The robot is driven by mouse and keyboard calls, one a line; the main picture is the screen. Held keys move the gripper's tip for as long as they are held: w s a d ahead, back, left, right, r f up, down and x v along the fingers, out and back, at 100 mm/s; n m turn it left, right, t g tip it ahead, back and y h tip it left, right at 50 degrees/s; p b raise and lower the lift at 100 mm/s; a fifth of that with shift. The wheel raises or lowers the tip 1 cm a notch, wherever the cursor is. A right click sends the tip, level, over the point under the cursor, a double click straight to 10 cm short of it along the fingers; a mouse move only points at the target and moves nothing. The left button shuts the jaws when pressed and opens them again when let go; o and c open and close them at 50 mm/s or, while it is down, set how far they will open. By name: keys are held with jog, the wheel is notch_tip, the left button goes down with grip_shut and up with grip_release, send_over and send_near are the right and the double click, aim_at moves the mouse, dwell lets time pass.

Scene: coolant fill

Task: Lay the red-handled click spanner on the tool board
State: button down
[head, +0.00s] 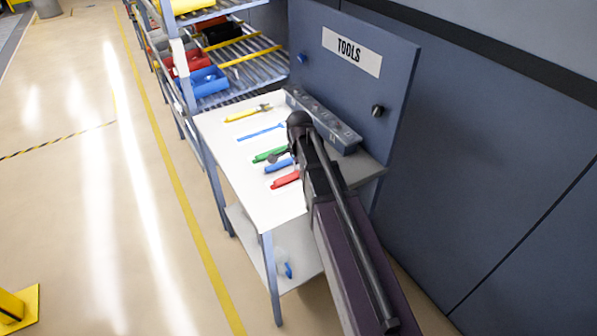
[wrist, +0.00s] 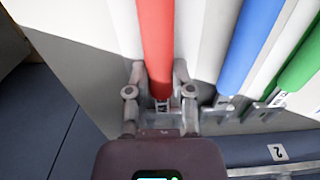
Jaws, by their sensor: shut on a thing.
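The red-handled click spanner (head: 286,180) is at the near end of a row of coloured tools over the white worktop (head: 222,140). In the wrist view its red handle (wrist: 155,45) runs up the picture, with its metal end between my gripper's fingers. My gripper (wrist: 160,80) is shut on the spanner. In the head view my dark arm hides the gripper and part of the spanner. I cannot tell whether the spanner rests on the worktop or hangs just above it. An upright blue panel marked TOOLS (head: 350,52) stands behind the worktop.
Blue (head: 279,165), green (head: 269,155), light blue (head: 258,133) and yellow (head: 243,115) tools lie close by. A grey numbered strip (head: 338,130) runs along the back of the worktop. A shelf rack with bins (head: 205,82) stands beyond.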

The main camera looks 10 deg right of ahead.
jog(key=shift+f, duration=0.15)
jog(key=shift+c, duration=2.4)
grip_release()
jog(key=shift+r, duration=0.2)
notch_tip(320, 180, up, 12)
jog(key=p, duration=1.2)
jog(key=shift+s, duration=0.15)
jog(key=s+n, duration=1.4)
jog(key=s, duration=0.1)
jog(key=shift+s, duration=0.35)
